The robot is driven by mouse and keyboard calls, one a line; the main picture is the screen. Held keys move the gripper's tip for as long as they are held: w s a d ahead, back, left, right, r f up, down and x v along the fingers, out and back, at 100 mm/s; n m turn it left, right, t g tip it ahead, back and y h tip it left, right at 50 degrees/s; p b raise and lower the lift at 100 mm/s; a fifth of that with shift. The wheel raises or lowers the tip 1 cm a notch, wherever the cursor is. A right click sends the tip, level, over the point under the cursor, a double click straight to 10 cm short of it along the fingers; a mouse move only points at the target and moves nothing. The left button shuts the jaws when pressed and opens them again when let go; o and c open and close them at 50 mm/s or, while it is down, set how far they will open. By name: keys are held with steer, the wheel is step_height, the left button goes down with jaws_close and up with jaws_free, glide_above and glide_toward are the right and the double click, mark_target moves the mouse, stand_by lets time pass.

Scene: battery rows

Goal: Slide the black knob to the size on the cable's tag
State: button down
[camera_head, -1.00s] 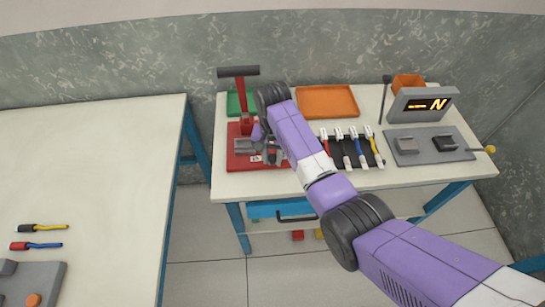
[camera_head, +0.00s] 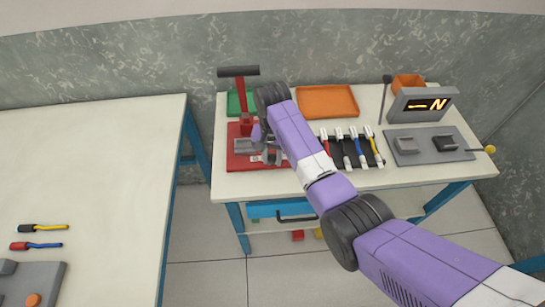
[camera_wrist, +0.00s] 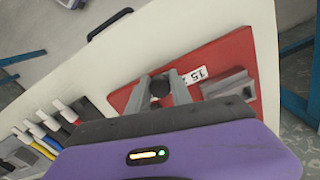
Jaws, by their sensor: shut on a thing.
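The red crimping press with its red base (camera_head: 237,163) stands at the left of the far table; it also fills the middle of the wrist view (camera_wrist: 215,53). A white scale with digits that look like 15 (camera_wrist: 195,75) shows on the base beside my fingers. The black knob (camera_wrist: 159,87) sits between the fingers. My gripper (camera_wrist: 162,88) is shut on it, low over the base. My arm hides part of the base in the head view. Several cables with white ends lie in a dark rack (camera_head: 351,165); no size on a tag is readable.
An orange tray (camera_head: 327,88) and a green tray (camera_head: 233,104) lie at the back. A grey fixture (camera_head: 429,154) and a display (camera_head: 421,104) stand at the right. A gap of floor separates the tables.

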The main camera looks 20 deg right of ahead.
mark_target(252, 165)
steer(key=a, duration=0.1)
steer(key=w+a, duration=0.1)
steer(key=a, duration=0.1)
steer(key=a+b, duration=0.1)
steer(key=a, duration=0.1)
steer(key=shift+w, duration=0.35)
steer(key=shift+w+a, duration=0.15)
steer(key=shift+a, duration=0.45)
steer(key=c, duration=1.1)
jaws_free()
steer(key=shift+a, duration=0.1)
steer(key=shift+c, duration=0.2)
step_height(252, 165, up, 8)
steer(key=shift+b, duration=0.45)
steer(key=shift+f, duration=0.1)
